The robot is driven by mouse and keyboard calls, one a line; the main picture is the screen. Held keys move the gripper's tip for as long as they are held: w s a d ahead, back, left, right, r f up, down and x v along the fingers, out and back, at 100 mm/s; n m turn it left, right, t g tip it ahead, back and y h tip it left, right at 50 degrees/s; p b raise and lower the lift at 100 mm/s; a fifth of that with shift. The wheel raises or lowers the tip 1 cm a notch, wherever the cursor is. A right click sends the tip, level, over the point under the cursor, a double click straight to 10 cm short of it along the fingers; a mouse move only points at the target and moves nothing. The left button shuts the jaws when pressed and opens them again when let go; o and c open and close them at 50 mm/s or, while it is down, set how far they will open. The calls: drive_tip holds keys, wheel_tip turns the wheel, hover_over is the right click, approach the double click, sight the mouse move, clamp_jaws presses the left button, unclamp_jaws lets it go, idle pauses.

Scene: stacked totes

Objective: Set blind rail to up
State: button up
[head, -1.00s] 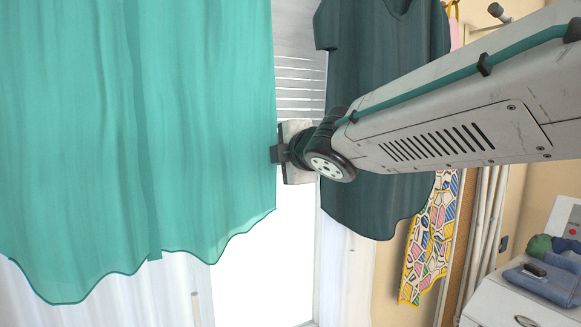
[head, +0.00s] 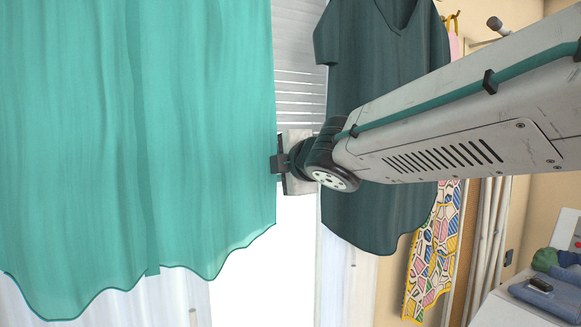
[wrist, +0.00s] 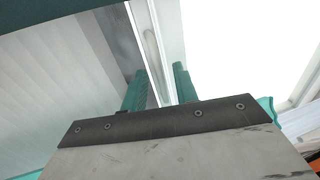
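The white slatted blind (head: 300,85) hangs in the window in the head view, between a teal garment and a dark green one. Its lower edge meets the bright window opening near my gripper. My gripper (wrist: 160,84) shows two teal fingers standing apart in the wrist view. A pale rail (wrist: 150,45) runs into the gap between them, with slats to its left and bright window to its right. I cannot tell whether the fingers touch it. In the head view my wrist is at the blind's lower end, and the fingertips are hidden.
A large teal garment (head: 140,150) hangs close on the left, its edge beside my wrist. A dark green garment (head: 365,215) hangs behind my arm. A patterned cloth (head: 432,255) and a white cabinet (head: 510,310) are at right. The bright window opening (head: 290,260) lies below my gripper.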

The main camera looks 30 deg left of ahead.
drive_tip(key=v, duration=0.7)
drive_tip(key=shift+s+d, duration=0.25)
drive_tip(key=shift+d, duration=0.05)
drive_tip(key=w+d+f+m+h, duration=0.1)
drive_tip(key=d+f+m+h, duration=0.6)
drive_tip(key=d, duration=0.7)
drive_tip(key=w+d+f+m+h, duration=0.1)
drive_tip(key=d+f+m+h, duration=0.3)
drive_tip(key=d+f+m, duration=0.7)
drive_tip(key=s+d+f+m+g, duration=0.2)
drive_tip(key=s+d+m, duration=0.1)
drive_tip(key=s+d, duration=0.4)
drive_tip(key=s+d+f+m+g+h, duration=0.1)
drive_tip(key=s+d+f+m+g, duration=0.1)
drive_tip(key=s+d+m, duration=0.2)
drive_tip(key=s+d+f+m+g+h, duration=0.1)
drive_tip(key=s+d+f+m+g, duration=0.2)
drive_tip(key=s+d, duration=0.7)
drive_tip(key=shift+s+d+m, duration=0.3)
drive_tip(key=shift+d+m, duration=0.4)
drive_tip(key=shift+d, duration=3.3)
